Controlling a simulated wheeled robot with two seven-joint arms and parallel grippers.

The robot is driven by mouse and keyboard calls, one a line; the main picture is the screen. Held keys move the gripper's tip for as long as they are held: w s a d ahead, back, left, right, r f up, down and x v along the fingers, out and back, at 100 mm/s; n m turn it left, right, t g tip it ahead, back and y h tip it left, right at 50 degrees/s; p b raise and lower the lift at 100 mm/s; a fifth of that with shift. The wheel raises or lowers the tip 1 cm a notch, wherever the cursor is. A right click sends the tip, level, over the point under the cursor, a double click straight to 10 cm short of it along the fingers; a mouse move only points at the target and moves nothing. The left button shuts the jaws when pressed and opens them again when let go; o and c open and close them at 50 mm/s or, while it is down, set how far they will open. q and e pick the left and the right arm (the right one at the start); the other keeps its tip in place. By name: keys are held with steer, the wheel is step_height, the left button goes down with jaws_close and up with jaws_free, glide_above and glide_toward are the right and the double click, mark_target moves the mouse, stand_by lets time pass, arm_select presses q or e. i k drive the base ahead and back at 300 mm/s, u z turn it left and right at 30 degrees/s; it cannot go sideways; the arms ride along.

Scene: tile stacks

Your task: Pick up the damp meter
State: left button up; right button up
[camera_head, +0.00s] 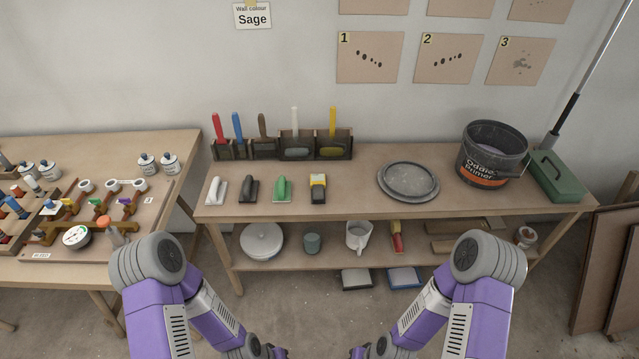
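My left gripper (276,352) and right gripper (358,353) show only as dark tips at the bottom edge, low in front of the bench and well away from the device. Whether they are open or shut cannot be seen.
The long bench (350,215) carries a tool rack (350,146) at the back, stacked round lids (408,180), a black bucket (492,152) and a green box (556,176). A lower shelf holds pots. A second table (150,138) with fittings and a gauge (76,236) stands left.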

mark_target(318, 182)
steer(key=z, duration=0.6)
steer(key=i, duration=0.8)
steer(key=z, duration=0.25)
